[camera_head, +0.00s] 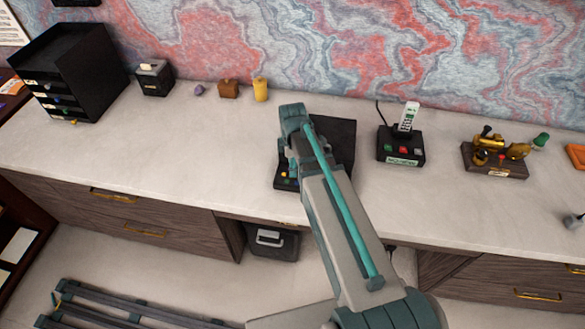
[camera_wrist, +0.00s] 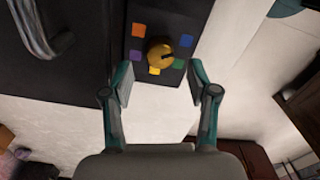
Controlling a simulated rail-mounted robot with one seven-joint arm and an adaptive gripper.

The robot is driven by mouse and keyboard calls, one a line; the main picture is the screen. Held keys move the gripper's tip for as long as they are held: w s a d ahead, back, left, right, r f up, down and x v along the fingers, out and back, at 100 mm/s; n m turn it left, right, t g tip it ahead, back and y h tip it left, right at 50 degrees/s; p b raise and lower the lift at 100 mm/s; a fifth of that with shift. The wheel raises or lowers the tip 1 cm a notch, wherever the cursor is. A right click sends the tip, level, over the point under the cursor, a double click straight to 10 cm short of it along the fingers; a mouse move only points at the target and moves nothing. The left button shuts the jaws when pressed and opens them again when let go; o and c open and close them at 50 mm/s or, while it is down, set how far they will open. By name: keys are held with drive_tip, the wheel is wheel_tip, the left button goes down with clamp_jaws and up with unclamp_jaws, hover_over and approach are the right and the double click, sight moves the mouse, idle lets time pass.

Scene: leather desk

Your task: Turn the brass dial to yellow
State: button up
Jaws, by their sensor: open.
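The brass dial (camera_wrist: 160,53) sits on a black panel (camera_wrist: 165,12) in the wrist view, ringed by orange, blue, yellow, green and purple patches. The yellow patch (camera_wrist: 154,71) is at the dial's lower side in the picture. A dark mark shows on the dial's right part; I cannot tell for certain which patch it points to. My gripper (camera_wrist: 160,84) is open, its two fingers apart and below the dial in the picture, with nothing between them. In the head view my arm hides the dial, and part of the black device (camera_head: 342,138) shows behind it.
A phone on a black base (camera_head: 402,148) and a brass device on a wooden base (camera_head: 494,163) stand to the right. A yellow candle (camera_head: 260,90) and a black drawer box (camera_head: 70,70) stand to the left.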

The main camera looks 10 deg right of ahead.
drive_tip(key=shift+f+p, duration=0.35)
drive_tip(key=shift+f, duration=1.3)
clamp_jaws()
